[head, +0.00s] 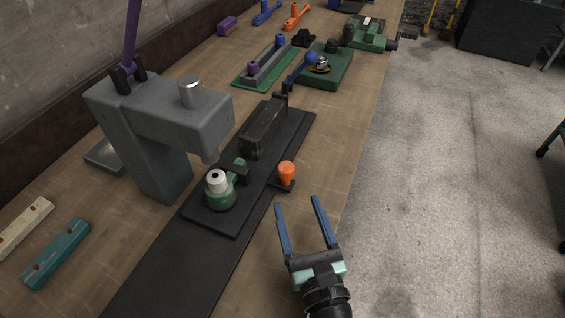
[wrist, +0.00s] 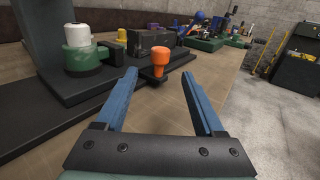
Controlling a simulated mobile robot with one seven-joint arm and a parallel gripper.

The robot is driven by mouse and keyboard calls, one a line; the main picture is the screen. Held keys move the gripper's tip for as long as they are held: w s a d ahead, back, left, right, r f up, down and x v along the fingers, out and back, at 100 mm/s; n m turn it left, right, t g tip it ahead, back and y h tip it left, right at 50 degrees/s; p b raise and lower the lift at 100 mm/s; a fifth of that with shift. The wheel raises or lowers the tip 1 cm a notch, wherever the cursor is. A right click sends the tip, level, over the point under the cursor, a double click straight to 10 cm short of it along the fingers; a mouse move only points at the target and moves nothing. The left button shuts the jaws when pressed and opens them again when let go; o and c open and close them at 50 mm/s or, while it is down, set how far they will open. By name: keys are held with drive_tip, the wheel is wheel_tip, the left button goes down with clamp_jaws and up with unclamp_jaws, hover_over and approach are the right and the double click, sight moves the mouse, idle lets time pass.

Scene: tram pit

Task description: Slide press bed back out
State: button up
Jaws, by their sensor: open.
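The press bed (head: 228,222) is a flat black slab lying on a dark base strip (head: 165,272), beside a grey press (head: 155,112) with a purple lever. An orange knob (head: 287,172) stands on a small tab at the bed's right edge. On the bed sit a green holder with a white cylinder (head: 217,181) and a black block (head: 264,128). My gripper (head: 296,204) is open and empty, in front of the knob and apart from it. In the wrist view the orange knob (wrist: 160,59) shows beyond and between the blue fingers (wrist: 160,82).
Teal (head: 57,254) and cream (head: 22,226) bars lie at the left on the wooden bench. Green fixtures (head: 325,68) and a green vise (head: 369,35) stand farther along it. Open concrete floor (head: 450,190) lies at the right.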

approach(263, 151)
drive_tip(key=w, duration=0.1)
drive_tip(key=w+d+r, duration=0.1)
drive_tip(key=w, duration=0.1)
drive_tip(key=w+d+r, duration=0.1)
drive_tip(key=w, duration=0.1)
drive_tip(key=shift+w+r, duration=0.1)
drive_tip(key=shift+w, duration=0.05)
clamp_jaws()
idle(1.4)
